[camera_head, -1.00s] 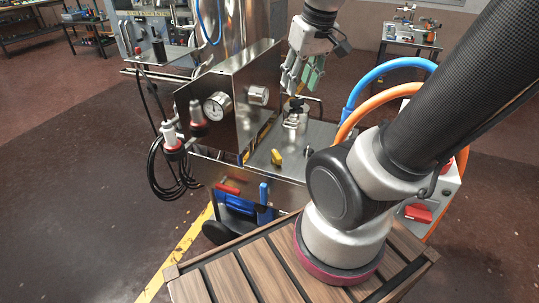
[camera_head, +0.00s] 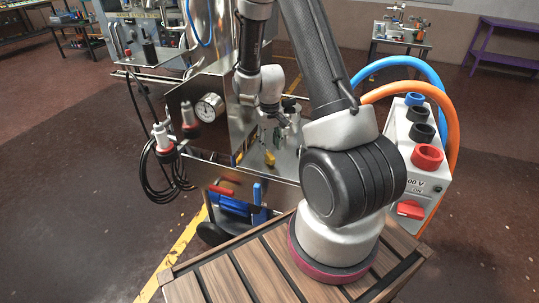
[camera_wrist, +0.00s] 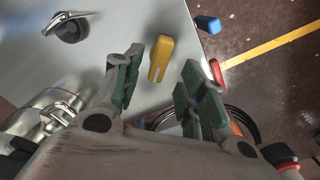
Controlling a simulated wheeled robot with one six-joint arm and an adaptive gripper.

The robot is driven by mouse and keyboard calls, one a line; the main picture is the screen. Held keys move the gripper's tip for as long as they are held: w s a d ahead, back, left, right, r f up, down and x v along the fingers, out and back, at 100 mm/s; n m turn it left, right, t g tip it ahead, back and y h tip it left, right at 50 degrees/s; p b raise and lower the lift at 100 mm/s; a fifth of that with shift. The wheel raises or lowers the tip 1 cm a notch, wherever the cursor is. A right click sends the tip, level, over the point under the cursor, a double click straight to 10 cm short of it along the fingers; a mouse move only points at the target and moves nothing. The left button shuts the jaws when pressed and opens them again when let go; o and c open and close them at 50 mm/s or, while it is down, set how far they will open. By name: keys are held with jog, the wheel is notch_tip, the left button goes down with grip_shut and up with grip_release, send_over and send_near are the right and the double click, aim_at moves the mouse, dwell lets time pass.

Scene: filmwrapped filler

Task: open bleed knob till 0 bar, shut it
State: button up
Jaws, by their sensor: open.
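My gripper (camera_wrist: 160,76) is open in the wrist view, its green-padded fingers on either side of a yellow handle (camera_wrist: 162,57). I cannot tell whether they touch it. In the head view my gripper (camera_head: 276,128) is partly hidden by my arm, above the steel deck near the yellow handle (camera_head: 269,158). A round pressure gauge (camera_head: 209,106) is on the steel panel left of my gripper; its reading is too small to make out. A black knob with a metal lever (camera_wrist: 72,26) is at the wrist view's upper left. I cannot tell which part is the bleed knob.
A red handle (camera_wrist: 216,72) and a blue handle (camera_wrist: 207,24) stand beyond the deck edge. Two red-and-white fittings and black hoses are left of the panel. A white control box (camera_head: 420,150) with blue and orange hoses stands right.

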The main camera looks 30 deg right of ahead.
aim_at(269, 154)
notch_tip(269, 154, down, 6)
jog(key=shift+r, duration=0.25)
grip_shut()
